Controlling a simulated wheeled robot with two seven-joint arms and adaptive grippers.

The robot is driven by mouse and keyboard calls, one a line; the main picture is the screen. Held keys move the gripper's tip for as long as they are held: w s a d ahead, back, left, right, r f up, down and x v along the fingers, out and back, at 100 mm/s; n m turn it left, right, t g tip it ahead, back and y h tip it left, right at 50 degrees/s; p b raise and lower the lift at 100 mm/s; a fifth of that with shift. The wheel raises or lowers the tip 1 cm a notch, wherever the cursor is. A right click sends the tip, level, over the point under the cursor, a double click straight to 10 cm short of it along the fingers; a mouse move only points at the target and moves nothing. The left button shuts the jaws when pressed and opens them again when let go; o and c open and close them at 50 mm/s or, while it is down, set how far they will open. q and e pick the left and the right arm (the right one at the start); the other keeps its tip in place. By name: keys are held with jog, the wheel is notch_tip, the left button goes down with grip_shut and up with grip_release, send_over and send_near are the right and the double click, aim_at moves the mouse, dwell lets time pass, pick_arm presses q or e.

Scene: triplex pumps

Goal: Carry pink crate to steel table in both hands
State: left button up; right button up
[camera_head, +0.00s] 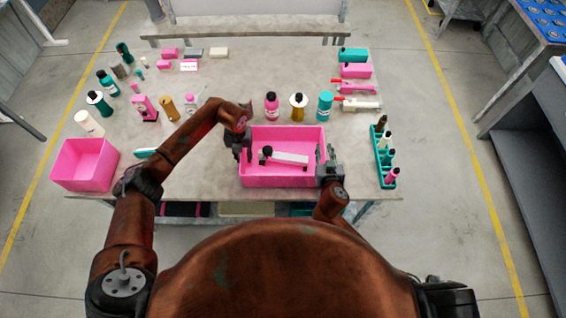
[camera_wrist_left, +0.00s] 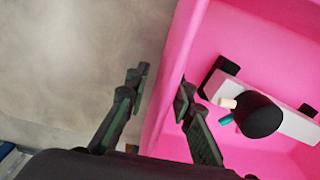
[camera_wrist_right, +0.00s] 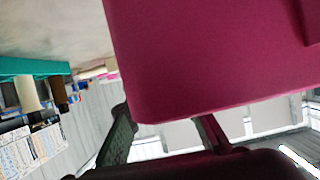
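The pink crate (camera_head: 282,180) stands near the front edge of the grey worktable, with a white and black item (camera_head: 289,159) inside. My left gripper (camera_head: 239,148) is at its left wall. In the left wrist view, that gripper's fingers (camera_wrist_left: 162,95) are apart, one outside the wall and one inside, with a gap. My right gripper (camera_head: 326,154) is at the right wall, its fingers apart around it. In the right wrist view the crate wall (camera_wrist_right: 210,60) hides part of one finger. I cannot tell which table is the steel table.
A second, empty pink crate (camera_head: 85,165) stands at the table's left front corner. Bottles (camera_head: 271,106) stand behind the middle crate. A teal rack (camera_head: 384,158) with small bottles is close to my right gripper. Another bench (camera_head: 530,110) stands at the far right across open floor.

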pick_arm(q)
jog(key=shift+r, duration=0.1)
notch_tip(320, 180, up, 12)
jog(key=shift+f, duration=0.25)
jog(key=shift+r, duration=0.15)
pick_arm(e)
jog(key=shift+s+r, duration=0.15)
jog(key=shift+s, duration=0.4)
jog(key=v, duration=1.1)
